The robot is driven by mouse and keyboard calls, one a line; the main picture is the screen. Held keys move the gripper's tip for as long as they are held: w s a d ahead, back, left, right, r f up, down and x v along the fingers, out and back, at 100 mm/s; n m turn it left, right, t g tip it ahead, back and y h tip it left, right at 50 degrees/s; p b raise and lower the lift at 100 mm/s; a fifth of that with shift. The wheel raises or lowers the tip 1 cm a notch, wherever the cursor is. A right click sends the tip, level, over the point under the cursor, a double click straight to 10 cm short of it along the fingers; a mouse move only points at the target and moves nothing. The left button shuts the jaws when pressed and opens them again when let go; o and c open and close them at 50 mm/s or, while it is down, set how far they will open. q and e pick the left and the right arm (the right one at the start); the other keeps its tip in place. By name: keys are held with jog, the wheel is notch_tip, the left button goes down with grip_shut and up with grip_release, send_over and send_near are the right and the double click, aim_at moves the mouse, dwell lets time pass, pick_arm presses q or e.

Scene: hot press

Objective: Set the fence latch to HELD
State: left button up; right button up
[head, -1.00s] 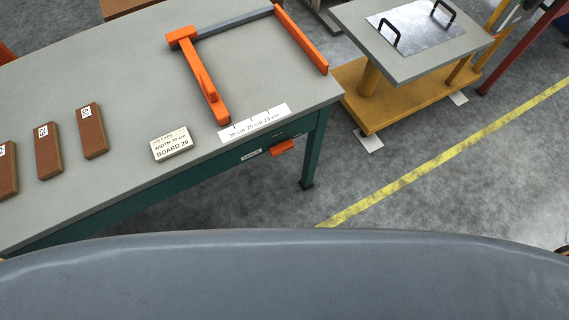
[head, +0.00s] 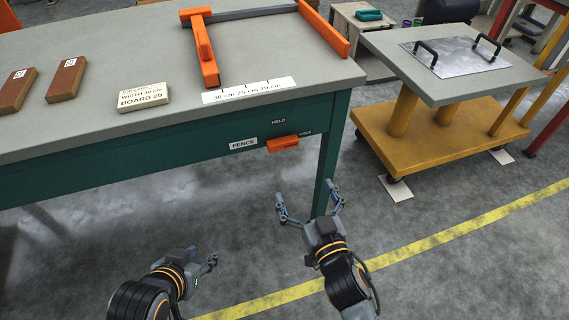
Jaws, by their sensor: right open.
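The fence latch is an orange handle (head: 283,143) on the green front of the table, below the tabletop edge. A FENCE label (head: 243,144) is to its left, a HELD label (head: 279,121) above it, and a small label, hard to read, at its right end. The handle lies roughly level, its right end near that small label. My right gripper (head: 308,203) is open and empty, below and slightly right of the latch, apart from it. My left gripper (head: 207,260) is lower left, apart from the table; its fingers are seen side-on and their opening is unclear.
The orange fence (head: 205,50) stands on the grey tabletop (head: 110,60) behind a width scale (head: 249,90). A board card (head: 143,97) and brown boards (head: 67,79) lie to the left. A yellow cart (head: 430,132) stands right. A green table leg (head: 326,165) is behind my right gripper.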

aim_at(284, 147)
jog(key=b+x, duration=0.1)
jog(key=x, duration=1.2)
jog(key=shift+b, duration=0.4)
jog(key=shift+w+a, duration=0.15)
jog(key=shift+w, duration=0.25)
pick_arm(q)
jog(key=w+d+r+t+h, duration=0.1)
jog(key=w+d+r+t, duration=0.1)
jog(key=w+r+t, duration=0.3)
jog(key=shift+w+d+r+t+h, duration=0.3)
jog(key=shift+w+d+r+h, duration=0.1)
jog(key=shift+w+r, duration=0.55)
jog(key=shift+s, duration=0.1)
pick_arm(e)
jog(key=c, duration=1.1)
